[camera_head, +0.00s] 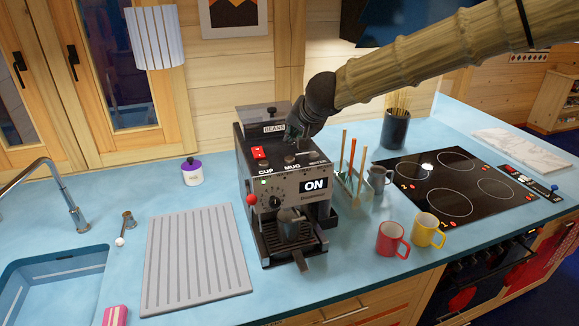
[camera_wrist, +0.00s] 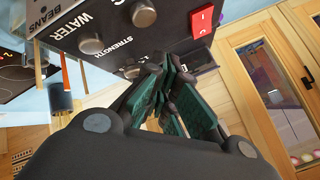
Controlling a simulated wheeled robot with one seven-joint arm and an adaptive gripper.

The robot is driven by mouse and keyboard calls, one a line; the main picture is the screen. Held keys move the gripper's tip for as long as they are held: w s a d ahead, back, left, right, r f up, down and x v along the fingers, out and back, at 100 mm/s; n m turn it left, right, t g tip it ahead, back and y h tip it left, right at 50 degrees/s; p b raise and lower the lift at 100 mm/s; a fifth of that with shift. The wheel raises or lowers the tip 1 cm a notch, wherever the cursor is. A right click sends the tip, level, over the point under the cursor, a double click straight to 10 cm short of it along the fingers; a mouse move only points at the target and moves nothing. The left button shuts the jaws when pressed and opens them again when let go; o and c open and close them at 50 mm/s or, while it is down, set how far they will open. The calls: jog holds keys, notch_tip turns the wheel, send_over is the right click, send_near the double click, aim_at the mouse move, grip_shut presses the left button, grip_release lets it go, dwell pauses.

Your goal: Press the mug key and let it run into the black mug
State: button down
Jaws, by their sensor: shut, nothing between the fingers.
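The coffee machine (camera_head: 303,185) stands on the blue counter with its display (camera_head: 313,185) reading ON. The word MUG (camera_head: 292,167) shows on its top panel beside CUP; a small key (camera_head: 290,158) is just behind it. A dark cup-like vessel (camera_head: 289,230) is under the spout, over the drip tray; I cannot tell for sure whether it is the black mug. My gripper (camera_head: 294,139) is shut and empty, above the panel's back part, near the MUG column. In the wrist view its fingers (camera_wrist: 172,88) hide part of the panel; I cannot tell whether they touch it.
A red switch (camera_head: 259,153) sits left on the panel; knobs (camera_wrist: 92,45) show in the wrist view. A utensil rack (camera_head: 350,185), a grey jug (camera_head: 379,178), a red mug (camera_head: 391,239) and a yellow mug (camera_head: 428,230) stand right. A ribbed board (camera_head: 195,260) lies left.

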aim_at(293, 157)
jog(key=shift+f+b, duration=0.45)
jog(key=shift+f, duration=1.05)
jog(key=shift+f, duration=0.2)
jog(key=shift+f, duration=0.25)
jog(key=shift+f, duration=0.6)
dwell(1.2)
jog(key=shift+r, duration=0.15)
jog(key=shift+r+p, duration=0.9)
jog(key=shift+p, duration=0.4)
jog(key=shift+r, duration=0.1)
